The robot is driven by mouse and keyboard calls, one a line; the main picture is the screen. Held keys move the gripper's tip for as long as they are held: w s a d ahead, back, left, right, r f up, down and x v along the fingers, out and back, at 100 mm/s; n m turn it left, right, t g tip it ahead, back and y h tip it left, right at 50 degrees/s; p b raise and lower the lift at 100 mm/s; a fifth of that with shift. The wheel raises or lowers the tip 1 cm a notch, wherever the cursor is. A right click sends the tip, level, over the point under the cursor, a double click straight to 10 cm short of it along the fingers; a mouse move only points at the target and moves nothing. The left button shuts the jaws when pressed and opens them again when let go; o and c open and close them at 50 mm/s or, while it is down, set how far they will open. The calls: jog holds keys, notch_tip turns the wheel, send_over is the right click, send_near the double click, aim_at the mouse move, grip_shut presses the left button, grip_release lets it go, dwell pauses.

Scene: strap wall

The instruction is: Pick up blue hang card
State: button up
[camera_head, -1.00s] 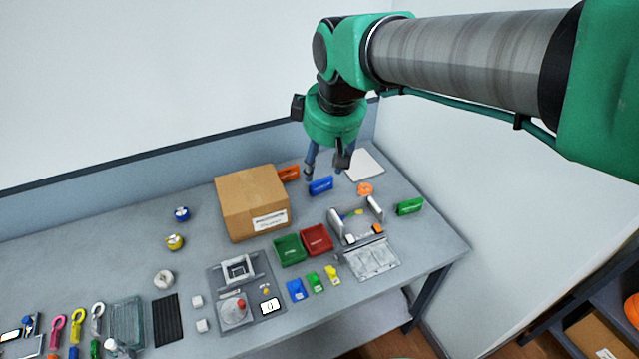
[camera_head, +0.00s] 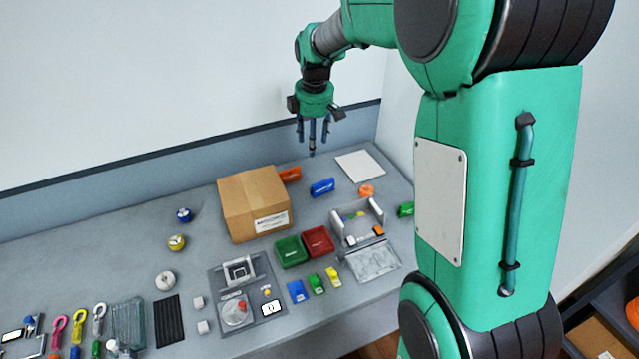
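A blue card-like block (camera_head: 322,187) stands on the back right of the table, right of the cardboard box. A smaller blue piece (camera_head: 297,291) lies near the front edge, beside a green and a yellow one. I cannot tell for sure which of the two blue things is the hang card. My gripper (camera_head: 313,142) is above the back of the table, in front of the blue-grey back panel, pointing down. Its fingers are apart with nothing visible between them. It appears well above the blue block and touches nothing.
Green (camera_head: 291,251) and red (camera_head: 318,241) trays sit in front. A white sheet (camera_head: 360,166) lies at the back right. My arm hides the table's right end.

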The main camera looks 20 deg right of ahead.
jog(key=w+d+f+n, duration=0.3)
jog(key=w+f, duration=0.4)
jog(key=f, duration=0.1)
jog(key=n+g, duration=0.2)
jog(key=n, duration=0.1)
send_over(319, 187)
jog(key=w, duration=0.1)
notch_tip(319, 187, down, 12)
jog(key=r, duration=0.1)
jog(key=shift+w+d+f, duration=0.1)
jog(key=shift+w+f, duration=0.15)
jog(key=shift+f, duration=0.15)
jog(key=shift+f, duration=0.1)
jog(key=shift+f+b, duration=0.45)
jog(key=shift+f, duration=3.75)
jog(key=shift+f, duration=0.1)
jog(key=shift+d+f+b, duration=0.2)
jog(key=shift+f+b, duration=0.3)
jog(key=shift+f, duration=2)
